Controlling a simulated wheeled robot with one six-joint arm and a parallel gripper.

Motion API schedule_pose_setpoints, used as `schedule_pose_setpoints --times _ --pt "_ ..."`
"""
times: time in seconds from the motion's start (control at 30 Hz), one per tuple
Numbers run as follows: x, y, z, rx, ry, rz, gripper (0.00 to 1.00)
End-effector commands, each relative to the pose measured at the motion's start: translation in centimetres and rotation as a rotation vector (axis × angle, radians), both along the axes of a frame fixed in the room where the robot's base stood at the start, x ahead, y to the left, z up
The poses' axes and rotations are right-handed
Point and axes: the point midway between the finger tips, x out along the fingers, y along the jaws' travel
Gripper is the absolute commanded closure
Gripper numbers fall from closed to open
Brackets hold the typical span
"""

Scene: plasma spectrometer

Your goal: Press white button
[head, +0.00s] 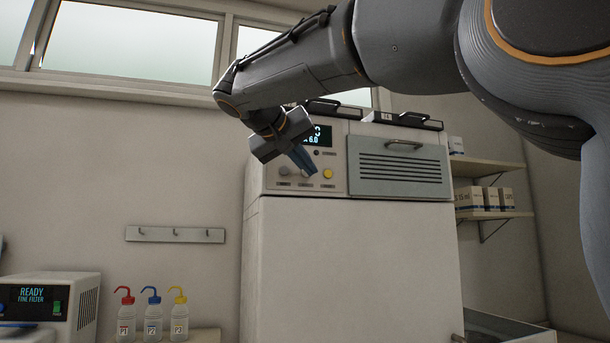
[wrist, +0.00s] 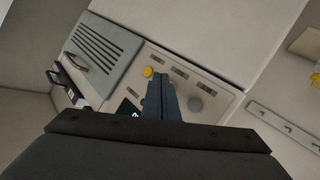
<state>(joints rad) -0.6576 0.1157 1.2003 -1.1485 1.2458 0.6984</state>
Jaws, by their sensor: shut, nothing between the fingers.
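The control panel (head: 270,150) is on the upper front of the white spectrometer cabinet and has a row of round buttons. A yellow button (head: 328,174) is at the right of the row; it also shows in the wrist view (wrist: 148,72). A grey button (wrist: 195,104) is at the other end; it shows dimly in the head view (head: 284,172). My gripper (head: 312,172) is shut and empty, its fingers pointing at the panel between these two buttons. In the wrist view the fingers (wrist: 160,77) cover the middle of the row. No clearly white button is visible; contact cannot be told.
A vented grey door (head: 400,170) with a handle is right of the panel. A lit display (head: 318,136) sits above the buttons, partly hidden by my gripper. A hook rail (head: 175,235) is on the wall at left. Wash bottles (head: 152,315) stand below.

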Motion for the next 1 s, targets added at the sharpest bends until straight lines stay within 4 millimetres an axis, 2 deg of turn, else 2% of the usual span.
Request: schedule_pose_setpoints --times 0.17,0.7,1.0 --pt "-0.2 0.0 0.0 0.0 -0.001 0.0 1.0" --pt "-4.5 -1.3 -0.1 0.0 -0.001 0.001 1.0" --pt "-4.8 -1.4 0.0 -0.001 0.0 0.0 1.0"
